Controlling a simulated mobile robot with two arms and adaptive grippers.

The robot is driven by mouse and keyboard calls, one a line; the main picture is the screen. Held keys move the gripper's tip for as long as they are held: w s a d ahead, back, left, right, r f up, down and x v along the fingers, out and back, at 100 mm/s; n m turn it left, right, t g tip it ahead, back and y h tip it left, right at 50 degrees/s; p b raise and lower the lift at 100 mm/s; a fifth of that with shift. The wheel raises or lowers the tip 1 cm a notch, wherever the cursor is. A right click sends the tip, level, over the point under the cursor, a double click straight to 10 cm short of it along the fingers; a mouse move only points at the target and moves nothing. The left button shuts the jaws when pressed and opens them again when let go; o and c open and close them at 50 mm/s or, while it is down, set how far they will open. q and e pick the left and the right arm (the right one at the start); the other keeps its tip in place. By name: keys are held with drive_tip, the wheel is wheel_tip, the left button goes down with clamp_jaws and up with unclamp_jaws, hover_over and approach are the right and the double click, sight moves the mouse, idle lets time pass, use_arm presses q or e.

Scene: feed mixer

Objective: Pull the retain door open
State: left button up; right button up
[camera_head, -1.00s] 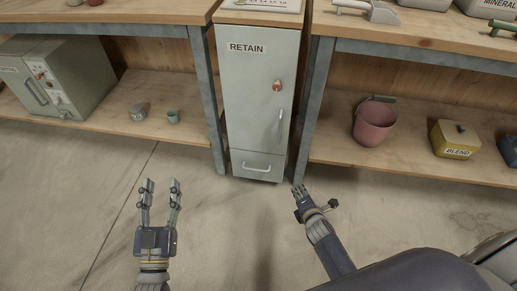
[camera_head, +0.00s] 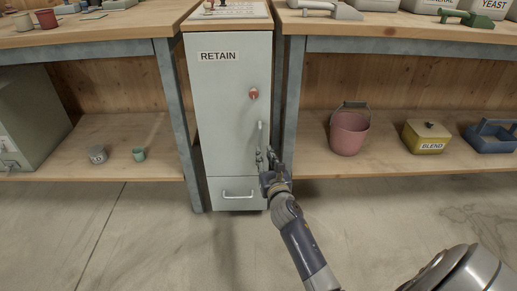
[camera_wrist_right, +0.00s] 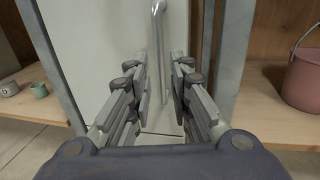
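The retain door (camera_head: 228,110) is the pale grey front of a narrow cabinet labelled RETAIN, and it looks closed. Its vertical bar handle (camera_head: 261,135) is on the right side, below a red knob (camera_head: 253,94). My right gripper (camera_head: 266,158) is at the lower end of the handle. In the right wrist view the gripper's fingers (camera_wrist_right: 160,85) are apart, with the handle (camera_wrist_right: 157,40) ahead between them and nothing gripped. The fingers hide the handle's lower part in the head view. My left gripper is not in view.
Below the door is a drawer with a horizontal handle (camera_head: 238,195). Workbenches flank the cabinet, with a leg (camera_head: 292,110) close at the right. A pink bucket (camera_head: 349,132) and a yellow BLEND box (camera_head: 427,136) stand on the right shelf. The floor in front is clear.

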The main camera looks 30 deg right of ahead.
sight(261, 146)
drive_tip(key=b+x, duration=0.2)
drive_tip(key=x, duration=0.5)
drive_tip(key=shift+f, duration=0.1)
drive_tip(key=shift+c, duration=0.6)
clamp_jaws()
